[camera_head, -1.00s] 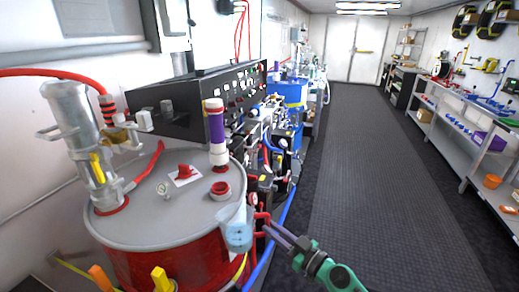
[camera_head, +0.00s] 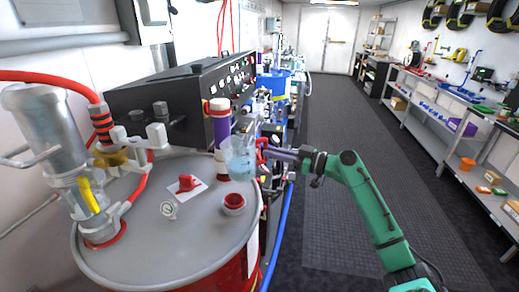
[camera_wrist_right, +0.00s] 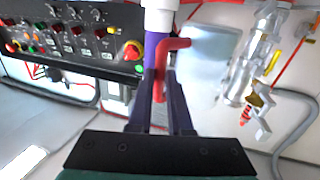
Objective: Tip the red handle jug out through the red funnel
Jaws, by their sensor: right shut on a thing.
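The red handle jug (camera_head: 238,160) is a clear beaker with pale blue liquid low inside, and it looks roughly upright. It is above the drum lid, behind and just right of the red funnel (camera_head: 233,202), a short red-rimmed opening on the lid. My right gripper (camera_head: 269,152) comes from the right and is shut on the jug's red handle. In the right wrist view, the red handle (camera_wrist_right: 168,62) sits between the fingers of my right gripper (camera_wrist_right: 160,88), with the clear jug (camera_wrist_right: 208,58) behind it. My left gripper is not in view.
The red drum's grey lid (camera_head: 140,225) carries a red valve (camera_head: 187,183), a small gauge (camera_head: 169,208) and a clear pump column (camera_head: 62,140). A purple and white cylinder (camera_head: 220,128) stands close behind the jug. A black control panel (camera_head: 180,95) is behind. The aisle floor at right is open.

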